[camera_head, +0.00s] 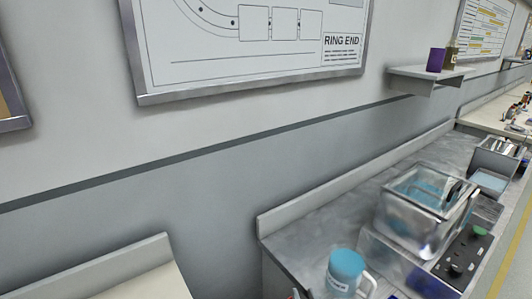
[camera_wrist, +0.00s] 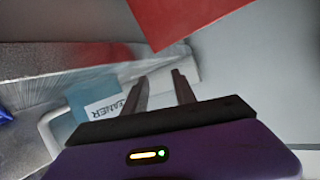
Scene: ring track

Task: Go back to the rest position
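My gripper (camera_wrist: 160,77) shows in the wrist view. Its two dark fingers stand apart and nothing shows held between them. A blue container (camera_wrist: 92,98) with a white label reading roughly "CLEANER" lies left of the fingers, partly hidden behind my gripper's dark edge. A flat red thing (camera_wrist: 190,20) shows beyond the fingertips at the top of the wrist view; what it is I cannot tell. My gripper does not show in the head view.
A grey counter (camera_head: 305,226) holds a blue-topped jug (camera_head: 347,268), a clear-lidded box (camera_head: 425,200) and a black panel (camera_head: 462,262). A wall shelf (camera_head: 420,78) bears a purple box (camera_head: 436,60). A pale bench edge (camera_head: 95,272) stands lower left, with a gap between.

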